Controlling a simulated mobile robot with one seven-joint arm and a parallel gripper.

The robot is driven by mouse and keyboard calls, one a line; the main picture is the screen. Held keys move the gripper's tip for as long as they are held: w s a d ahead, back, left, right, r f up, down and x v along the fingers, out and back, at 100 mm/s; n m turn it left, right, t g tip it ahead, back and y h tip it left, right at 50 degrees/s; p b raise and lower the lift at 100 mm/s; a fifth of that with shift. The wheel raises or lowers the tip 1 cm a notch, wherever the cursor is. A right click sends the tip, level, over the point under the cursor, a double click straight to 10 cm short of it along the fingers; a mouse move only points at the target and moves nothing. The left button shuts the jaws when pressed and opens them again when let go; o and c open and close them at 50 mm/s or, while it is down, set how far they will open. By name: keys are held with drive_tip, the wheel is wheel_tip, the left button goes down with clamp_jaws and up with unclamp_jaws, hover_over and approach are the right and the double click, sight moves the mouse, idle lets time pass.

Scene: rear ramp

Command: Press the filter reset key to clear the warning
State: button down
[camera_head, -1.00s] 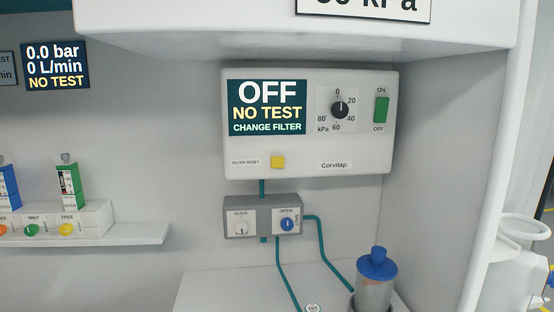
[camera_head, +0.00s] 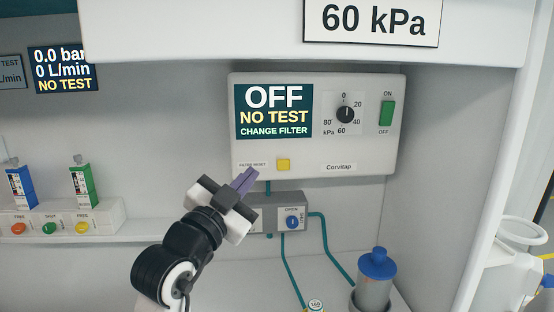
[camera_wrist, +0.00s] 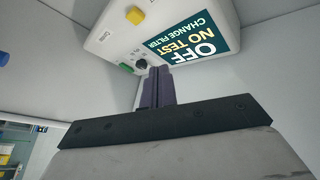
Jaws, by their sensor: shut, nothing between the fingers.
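The unit's screen (camera_head: 273,111) reads OFF, NO TEST, CHANGE FILTER. My gripper (camera_head: 246,178) has its purple fingers closed together with nothing between them. In the head view its tips are left of and slightly below the key, near the label; their distance from the panel is hard to tell. In the wrist view the fingers (camera_wrist: 156,86) point towards the unit.
A dial (camera_head: 345,114) and a green ON/OFF switch (camera_head: 386,113) sit right of the screen. A grey valve box (camera_head: 291,205) with teal tubes is below the unit, partly hidden by my gripper. A blue-lidded canister (camera_head: 376,265) stands lower right. An overhang (camera_head: 200,35) is above.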

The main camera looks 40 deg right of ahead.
sight(283, 164)
drive_tip(key=s+d+f+m+g, duration=0.2)
drive_tip(key=s+d+g, duration=0.2)
drive_tip(key=d, duration=0.2)
drive_tip(key=shift+s+f+m+y, duration=0.15)
drive_tip(key=shift+f+m+y, duration=0.15)
drive_tip(key=shift+m, duration=0.1)
drive_tip(key=w+d+p, duration=0.1)
drive_tip(key=w+d, duration=0.3)
drive_tip(key=w, duration=0.3)
drive_tip(key=shift+w+d, duration=0.3)
drive_tip(key=shift+d, duration=0.05)
drive_tip(key=shift+w, duration=0.1)
idle(1.5)
drive_tip(key=shift+w+d, duration=0.2)
drive_tip(key=shift+w, duration=0.05)
